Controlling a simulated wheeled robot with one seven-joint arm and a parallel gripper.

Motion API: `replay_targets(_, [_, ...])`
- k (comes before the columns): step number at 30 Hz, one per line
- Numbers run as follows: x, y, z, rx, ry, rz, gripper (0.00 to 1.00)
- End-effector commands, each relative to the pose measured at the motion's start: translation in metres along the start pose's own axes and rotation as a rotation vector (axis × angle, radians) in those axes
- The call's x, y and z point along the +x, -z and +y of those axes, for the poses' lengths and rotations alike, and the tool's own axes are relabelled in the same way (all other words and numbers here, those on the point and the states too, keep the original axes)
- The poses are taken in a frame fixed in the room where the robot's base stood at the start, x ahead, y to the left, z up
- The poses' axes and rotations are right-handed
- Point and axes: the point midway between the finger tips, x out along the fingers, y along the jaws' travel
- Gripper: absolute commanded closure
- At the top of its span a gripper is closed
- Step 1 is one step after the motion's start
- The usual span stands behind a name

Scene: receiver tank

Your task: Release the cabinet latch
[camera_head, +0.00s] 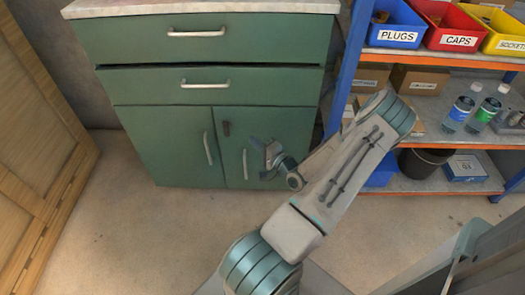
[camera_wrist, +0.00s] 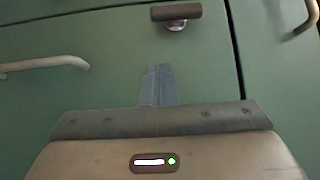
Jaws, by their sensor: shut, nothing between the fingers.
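The green cabinet (camera_head: 165,135) stands against the wall with two doors at its lower part. Its latch (camera_head: 227,128) is a small dark bar high on the right door, close to the gap between the doors, and looks upright in the head view. In the wrist view the latch (camera_wrist: 175,14) shows at the top edge as a dark bar on a silvery base. My gripper (camera_head: 263,145) is in front of the right door, to the right of and slightly below the latch. Its fingers (camera_wrist: 157,72) are together and empty, apart from the latch in the picture.
Each door has a pale upright handle, one left (camera_head: 207,148) and one right (camera_head: 244,163), the right one close to my gripper. Two drawers with handles are above. A shelf (camera_head: 440,152) with bins and bottles stands right. A wooden panel (camera_head: 40,150) is at left. Floor between is clear.

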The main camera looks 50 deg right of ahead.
Motion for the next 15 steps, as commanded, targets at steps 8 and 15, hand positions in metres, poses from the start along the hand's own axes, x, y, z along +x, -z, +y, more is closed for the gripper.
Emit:
replay_targets(8, [0.048, -0.014, 0.002, 0.001, 0.001, -0.003, 1.0])
replay_targets(15, [0.062, -0.027, 0.0, 0.0, 0.001, -0.001, 1.0])
